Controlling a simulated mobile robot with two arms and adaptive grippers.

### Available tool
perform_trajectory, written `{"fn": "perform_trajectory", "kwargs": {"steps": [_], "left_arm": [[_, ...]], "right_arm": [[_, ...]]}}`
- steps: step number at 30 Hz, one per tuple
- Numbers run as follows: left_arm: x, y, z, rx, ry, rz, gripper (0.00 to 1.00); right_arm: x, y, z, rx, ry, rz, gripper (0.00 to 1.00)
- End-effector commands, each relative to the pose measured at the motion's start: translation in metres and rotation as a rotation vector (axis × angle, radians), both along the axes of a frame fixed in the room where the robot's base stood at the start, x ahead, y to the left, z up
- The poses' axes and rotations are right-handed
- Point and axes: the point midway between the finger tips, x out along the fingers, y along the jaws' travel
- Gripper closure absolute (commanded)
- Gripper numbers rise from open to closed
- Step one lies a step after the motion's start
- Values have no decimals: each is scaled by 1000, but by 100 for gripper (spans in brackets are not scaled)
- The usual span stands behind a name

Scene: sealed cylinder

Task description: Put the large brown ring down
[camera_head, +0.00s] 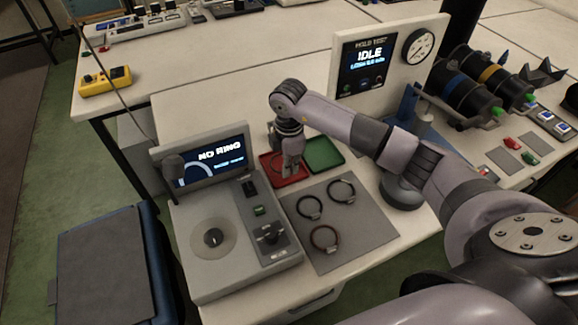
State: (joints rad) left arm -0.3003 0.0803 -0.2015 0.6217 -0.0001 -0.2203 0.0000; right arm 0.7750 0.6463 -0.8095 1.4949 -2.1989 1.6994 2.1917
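A brown-tinted ring (325,239) lies flat on the grey mat (360,236), at its front. Two darker rings, one at the mat's left (310,207) and one towards its back right (341,191), lie behind it. My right gripper (291,172) points down at the red tray (303,180), behind the mat and apart from the brown ring. Its fingers are small and close together; whether they hold anything is too small to tell. It hides part of the tray. My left gripper is not in view.
A green tray (324,154) adjoins the red one. An "IDLE" panel (369,62) stands behind. My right arm spans the right side. The mat's right part is clear.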

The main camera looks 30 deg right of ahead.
Motion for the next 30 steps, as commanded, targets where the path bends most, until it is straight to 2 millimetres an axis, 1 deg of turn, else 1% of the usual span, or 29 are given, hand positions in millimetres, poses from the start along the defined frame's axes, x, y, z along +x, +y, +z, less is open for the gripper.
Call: {"fn": "perform_trajectory", "kwargs": {"steps": [1, 3, 9, 13, 14, 17, 25, 28, 30], "left_arm": [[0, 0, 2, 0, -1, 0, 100], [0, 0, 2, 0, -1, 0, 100], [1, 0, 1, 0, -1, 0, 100], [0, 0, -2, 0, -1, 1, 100], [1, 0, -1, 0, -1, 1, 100], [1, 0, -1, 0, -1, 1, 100], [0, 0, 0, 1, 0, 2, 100], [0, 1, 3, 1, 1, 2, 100], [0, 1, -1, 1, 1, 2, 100]], "right_arm": [[-1, 0, -6, 1, 2, 0, 100], [0, 0, -9, 0, 0, 0, 100], [0, 0, -9, 0, -1, 0, 100], [0, 0, -13, 0, -1, 0, 100], [0, 0, -13, 0, -1, 0, 94], [0, 0, -12, 0, -1, 0, 87], [0, 0, -12, 0, -1, 0, 86], [0, 0, -6, 0, -2, 0, 86], [1, 0, -1, 1, -5, 0, 86]]}}
